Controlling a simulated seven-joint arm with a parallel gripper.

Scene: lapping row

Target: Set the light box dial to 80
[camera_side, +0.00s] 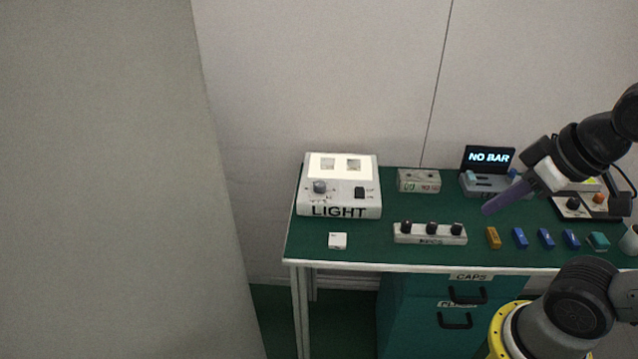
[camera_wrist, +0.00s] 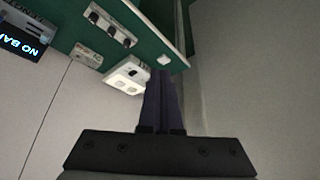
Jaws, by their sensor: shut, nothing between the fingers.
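The light box (camera_side: 341,205) is a white box marked LIGHT at the left end of the green table. Its lit top panel has two square windows, and a grey dial (camera_side: 319,186) sits on its left front with a dark switch to the right. The dial's setting is too small to read. My gripper (camera_side: 488,209) has long purple fingers, shut and empty, above the table to the right of the light box and apart from it. In the wrist view the fingers (camera_wrist: 168,85) point past the light box (camera_wrist: 129,75), which shows upside down.
A rack with several dark knobs (camera_side: 430,234) stands at the front middle, with a small white block (camera_side: 337,241) to its left. Several coloured blocks (camera_side: 546,238) line the front right. A display (camera_side: 488,158) reading NO BAR and a grey box (camera_side: 418,180) stand behind.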

